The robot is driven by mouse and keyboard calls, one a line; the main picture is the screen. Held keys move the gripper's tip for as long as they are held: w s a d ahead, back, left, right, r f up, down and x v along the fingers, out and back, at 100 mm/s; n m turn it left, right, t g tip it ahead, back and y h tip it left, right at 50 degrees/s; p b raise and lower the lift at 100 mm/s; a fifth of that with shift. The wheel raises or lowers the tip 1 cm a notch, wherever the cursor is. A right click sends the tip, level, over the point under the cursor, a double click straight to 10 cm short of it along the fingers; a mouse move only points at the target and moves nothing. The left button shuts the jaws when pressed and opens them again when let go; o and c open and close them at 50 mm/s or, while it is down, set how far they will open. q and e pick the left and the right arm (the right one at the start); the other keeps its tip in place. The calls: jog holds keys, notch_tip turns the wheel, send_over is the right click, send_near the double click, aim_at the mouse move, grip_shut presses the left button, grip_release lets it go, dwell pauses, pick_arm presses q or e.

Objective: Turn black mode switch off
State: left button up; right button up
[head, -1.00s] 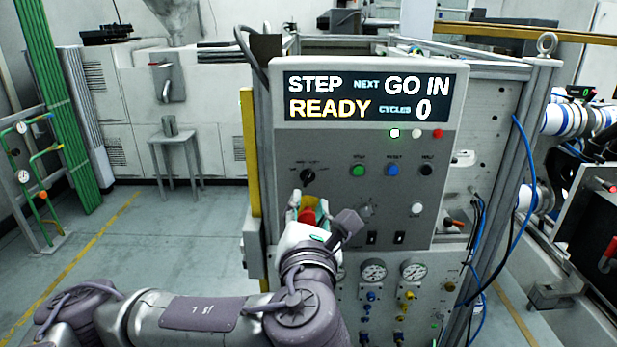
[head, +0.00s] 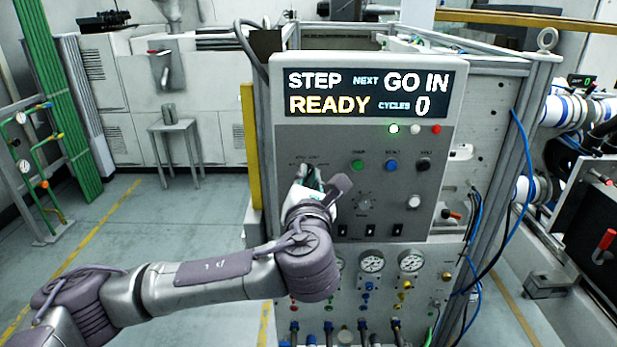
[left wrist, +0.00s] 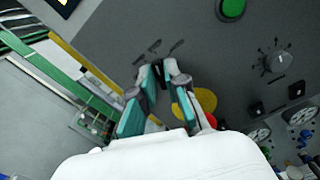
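The black mode switch (left wrist: 158,71) sits on the upper left of the grey control panel. Only a dark sliver of it shows, between the fingertips of my left gripper (left wrist: 160,70) in the left wrist view. The fingers are partly closed, one on either side of the switch. I cannot tell whether both touch it. In the head view my left gripper (head: 312,181) is in front of the panel and hides the switch, so its setting cannot be read. My right gripper is not in view.
A red stop button (left wrist: 190,107) on a yellow disc sits close beside the right finger. A green button (head: 358,165), a blue button (head: 391,165) and a black button (head: 424,164) are to the right. The display (head: 370,94) reads STEP, READY, GO IN, cycles 0.

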pick_arm(q)
grip_shut()
jog(key=shift+n, duration=0.5)
jog(key=shift+n+b, duration=0.3)
jog(key=shift+n, duration=0.8)
jog(key=n, duration=0.5)
jog(key=shift+a+b, duration=0.15)
jog(key=shift+b, duration=0.2)
jog(key=n, duration=0.9)
jog(key=shift+a+f+n+b, duration=0.1)
jog(key=shift+n+b, duration=0.2)
jog(key=shift+b, duration=0.05)
jog(key=shift+n, duration=0.3)
